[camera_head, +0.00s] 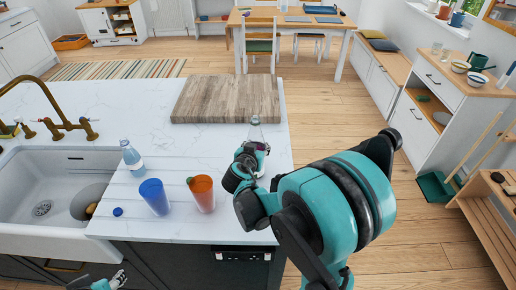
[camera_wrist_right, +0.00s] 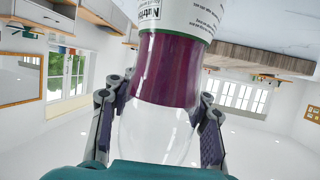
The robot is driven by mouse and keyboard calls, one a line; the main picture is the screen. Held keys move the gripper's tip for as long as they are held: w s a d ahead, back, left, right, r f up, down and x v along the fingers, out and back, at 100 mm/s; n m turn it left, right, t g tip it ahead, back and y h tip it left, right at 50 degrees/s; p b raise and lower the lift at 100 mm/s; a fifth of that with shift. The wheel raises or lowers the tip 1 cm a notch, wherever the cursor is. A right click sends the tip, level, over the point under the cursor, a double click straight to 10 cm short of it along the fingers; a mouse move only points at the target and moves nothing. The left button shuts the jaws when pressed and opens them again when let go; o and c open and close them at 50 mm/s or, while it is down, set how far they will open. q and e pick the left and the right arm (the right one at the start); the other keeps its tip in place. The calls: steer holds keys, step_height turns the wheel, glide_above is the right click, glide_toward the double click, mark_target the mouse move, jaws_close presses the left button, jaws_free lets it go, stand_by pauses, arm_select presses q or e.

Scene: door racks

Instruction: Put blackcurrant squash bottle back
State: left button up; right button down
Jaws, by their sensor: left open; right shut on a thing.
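The blackcurrant squash bottle (camera_wrist_right: 166,85) is clear, with a purple band and a white label with green edging, in the right wrist view. My right gripper (camera_wrist_right: 158,125) has a finger on each side of it and is shut on it. In the head view the bottle's clear top (camera_head: 255,131) rises above my right gripper (camera_head: 252,158), over the right end of the white counter. My right arm hides its lower part, so I cannot tell whether it touches the counter. My left gripper (camera_head: 117,280) is open and empty at the bottom left, in front of the counter.
A clear bottle with a blue label (camera_head: 131,158), a blue cup (camera_head: 154,197), an orange cup (camera_head: 202,194) and a small blue cap (camera_head: 118,211) are on the counter. A wooden board (camera_head: 226,99) lies behind. The sink (camera_head: 42,190) is left. Shelves (camera_head: 440,110) stand at right.

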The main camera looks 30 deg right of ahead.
steer(key=shift+f, duration=0.15)
steer(key=c, duration=0.7)
jaws_free()
steer(key=shift+c, duration=0.2)
